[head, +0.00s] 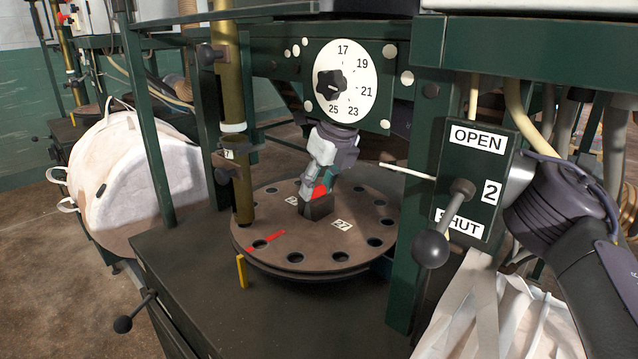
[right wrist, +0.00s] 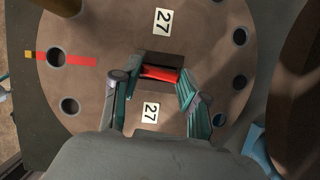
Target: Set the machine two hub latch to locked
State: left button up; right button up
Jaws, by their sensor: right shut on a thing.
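The hub latch shows as a red piece (right wrist: 160,74) in a dark block at the middle of the round brown plate (head: 270,225). In the head view the dark hub block (head: 318,208) stands on the plate under my right gripper (head: 318,189). In the right wrist view the fingers of my right gripper (right wrist: 153,88) lie on either side of the block and red piece. The gripper is shut on the latch; the fingers partly hide it in the head view. I cannot read the latch's setting. My left gripper is not in view.
A lever with a black ball (head: 431,249) sticks out from the OPEN/SHUT panel marked 2 (head: 490,192). A brass post (head: 233,120) and green uprights flank the plate. A white bulk bag (head: 135,185) is at left.

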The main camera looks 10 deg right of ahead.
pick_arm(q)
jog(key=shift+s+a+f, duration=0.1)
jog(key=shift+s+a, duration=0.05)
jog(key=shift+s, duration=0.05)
pick_arm(e)
jog(key=shift+m+h, duration=0.3)
jog(key=shift+m, duration=0.5)
jog(key=o, duration=1.1)
jog(key=shift+o, duration=0.2)
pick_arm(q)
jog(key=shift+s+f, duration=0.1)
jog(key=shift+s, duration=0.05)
